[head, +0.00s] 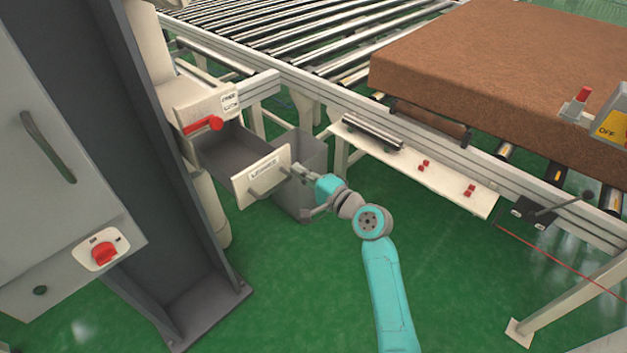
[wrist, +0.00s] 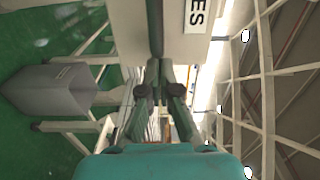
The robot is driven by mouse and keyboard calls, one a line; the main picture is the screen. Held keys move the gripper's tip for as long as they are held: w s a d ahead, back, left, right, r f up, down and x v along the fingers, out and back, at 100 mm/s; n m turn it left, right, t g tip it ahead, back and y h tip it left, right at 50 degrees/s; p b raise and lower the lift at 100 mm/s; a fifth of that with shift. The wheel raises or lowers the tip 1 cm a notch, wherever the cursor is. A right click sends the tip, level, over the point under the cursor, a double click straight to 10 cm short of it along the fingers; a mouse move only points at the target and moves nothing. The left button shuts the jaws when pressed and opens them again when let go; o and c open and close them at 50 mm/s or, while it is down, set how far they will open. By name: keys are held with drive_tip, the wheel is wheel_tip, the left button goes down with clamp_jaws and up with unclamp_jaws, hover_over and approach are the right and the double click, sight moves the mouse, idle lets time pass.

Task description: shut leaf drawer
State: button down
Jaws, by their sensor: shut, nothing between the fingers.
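The leaf drawer (head: 240,180) is pulled out, its grey inside showing, below a cream housing in the head view. Its cream front has a label and a bar handle (head: 268,185). In the wrist view the drawer front (wrist: 190,42) fills the top, with a label ending in "ES" and the dark handle (wrist: 155,25) running up from the fingertips. My gripper (head: 296,171) is at the right edge of the drawer front in the head view. It is shut and empty, fingertips (wrist: 160,68) close to the handle's end; I cannot tell whether they touch.
A grey bin (head: 300,150) stands just behind and right of the drawer; it also shows in the wrist view (wrist: 50,88). A red lever (head: 203,124) is on the housing. A grey column (head: 130,150) stands left. A roller conveyor bears a brown mattress (head: 500,70).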

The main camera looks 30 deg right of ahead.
sight(249, 136)
drive_tip(key=shift+x, duration=0.85)
drive_tip(key=x, duration=1.8)
drive_tip(key=shift+w+a+f, duration=0.1)
drive_tip(key=shift+w+a, duration=0.1)
drive_tip(key=shift+w, duration=0.3)
drive_tip(key=shift+a+r, duration=0.1)
drive_tip(key=shift+r, duration=0.15)
